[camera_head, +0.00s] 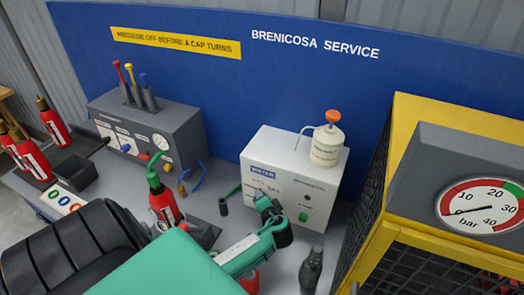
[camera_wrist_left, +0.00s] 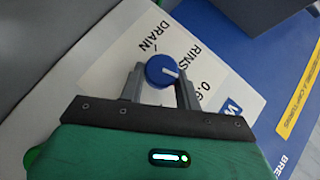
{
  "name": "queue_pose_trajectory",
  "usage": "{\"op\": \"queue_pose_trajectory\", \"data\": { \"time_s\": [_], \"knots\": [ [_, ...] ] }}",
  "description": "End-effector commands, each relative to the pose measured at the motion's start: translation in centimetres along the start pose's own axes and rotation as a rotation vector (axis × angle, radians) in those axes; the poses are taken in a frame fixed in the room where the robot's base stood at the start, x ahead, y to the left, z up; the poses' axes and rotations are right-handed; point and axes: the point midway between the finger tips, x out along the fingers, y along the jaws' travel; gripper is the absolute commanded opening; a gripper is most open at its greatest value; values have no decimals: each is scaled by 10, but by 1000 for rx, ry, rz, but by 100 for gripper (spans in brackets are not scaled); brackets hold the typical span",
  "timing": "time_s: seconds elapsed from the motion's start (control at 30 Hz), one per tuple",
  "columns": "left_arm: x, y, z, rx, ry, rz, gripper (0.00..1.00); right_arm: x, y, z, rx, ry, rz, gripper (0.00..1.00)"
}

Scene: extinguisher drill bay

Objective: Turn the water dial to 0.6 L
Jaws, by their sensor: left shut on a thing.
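The water dial (camera_wrist_left: 160,69) is a round blue knob with a white pointer line, on a white panel, in the left wrist view. Its pointer faces right in that view, toward the area of the partly cut off "RINS" and "0.6" labels; "DRAIN" is above it. I cannot tell the exact mark. My left gripper (camera_wrist_left: 160,92) has one grey finger on each side of the dial and is shut on it. In the head view my left gripper (camera_head: 270,208) is at the front of the white water cabinet (camera_head: 262,158) and hides the dial. My right gripper is not in view.
A white canister with an orange knob (camera_head: 332,117) stands on the cabinet. A green button (camera_head: 303,217) is on its front. A yellow-framed cage with a pressure gauge (camera_head: 481,206) is at right. A red extinguisher (camera_head: 163,203) and grey lever console (camera_head: 150,125) are at left.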

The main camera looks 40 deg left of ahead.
Motion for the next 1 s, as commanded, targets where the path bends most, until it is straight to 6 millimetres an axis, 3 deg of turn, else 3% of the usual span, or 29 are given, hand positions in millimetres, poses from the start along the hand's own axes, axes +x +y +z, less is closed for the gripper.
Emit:
{"op": "queue_pose_trajectory", "data": {
  "time_s": [0.6,0.63,0.7,1.0],
  "knots": [
    [0,1,0,28,0,-26,11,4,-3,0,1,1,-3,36],
    [0,1,0,28,0,-26,39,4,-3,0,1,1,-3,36],
    [0,1,0,28,0,-26,53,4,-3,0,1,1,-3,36],
    [0,1,0,27,0,-26,55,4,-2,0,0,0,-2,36]
  ]
}}
